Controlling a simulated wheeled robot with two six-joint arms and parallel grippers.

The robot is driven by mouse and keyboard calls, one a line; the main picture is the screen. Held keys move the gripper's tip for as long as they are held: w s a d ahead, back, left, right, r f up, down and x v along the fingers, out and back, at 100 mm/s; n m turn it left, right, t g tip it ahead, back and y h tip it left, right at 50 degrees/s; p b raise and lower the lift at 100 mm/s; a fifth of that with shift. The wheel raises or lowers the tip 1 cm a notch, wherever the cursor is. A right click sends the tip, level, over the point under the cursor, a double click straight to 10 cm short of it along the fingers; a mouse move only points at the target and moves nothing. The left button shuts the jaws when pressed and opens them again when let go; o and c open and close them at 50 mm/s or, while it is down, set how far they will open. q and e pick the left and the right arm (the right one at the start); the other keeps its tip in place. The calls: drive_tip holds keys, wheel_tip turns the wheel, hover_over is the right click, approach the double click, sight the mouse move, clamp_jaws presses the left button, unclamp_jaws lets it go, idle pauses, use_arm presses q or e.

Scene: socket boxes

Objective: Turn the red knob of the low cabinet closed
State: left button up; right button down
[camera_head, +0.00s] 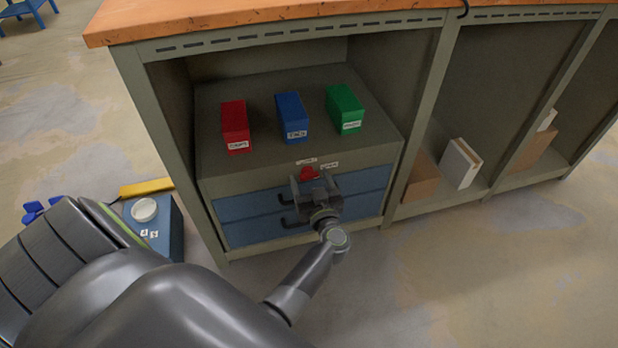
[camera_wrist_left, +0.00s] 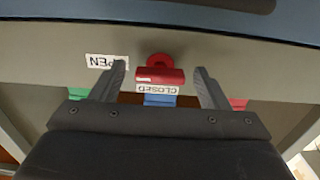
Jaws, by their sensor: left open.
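The red knob (camera_head: 309,173) is on the front of the low cabinet (camera_head: 230,187), above its blue drawers. In the left wrist view the red knob (camera_wrist_left: 160,72) has a bar lying level in the picture, between my open fingers and apart from both. A label reading "OPEN" (camera_wrist_left: 106,61) is beside it, and a label reading "CLOSED" (camera_wrist_left: 157,89) is along the bar; both look upside down there. My left gripper (camera_head: 308,181) is at the knob in the head view and partly hides it. The left wrist view also shows my open left gripper (camera_wrist_left: 160,78). My right gripper is not in view.
Red (camera_head: 235,127), blue (camera_head: 292,117) and green (camera_head: 344,108) boxes stand on the cabinet top, under an orange worktop (camera_head: 250,15). Black drawer handles (camera_head: 291,223) protrude below the knob. A blue box (camera_head: 165,230) stands on the floor at left. Floor at right is clear.

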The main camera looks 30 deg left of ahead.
use_arm(q)
drive_tip(key=c, duration=1)
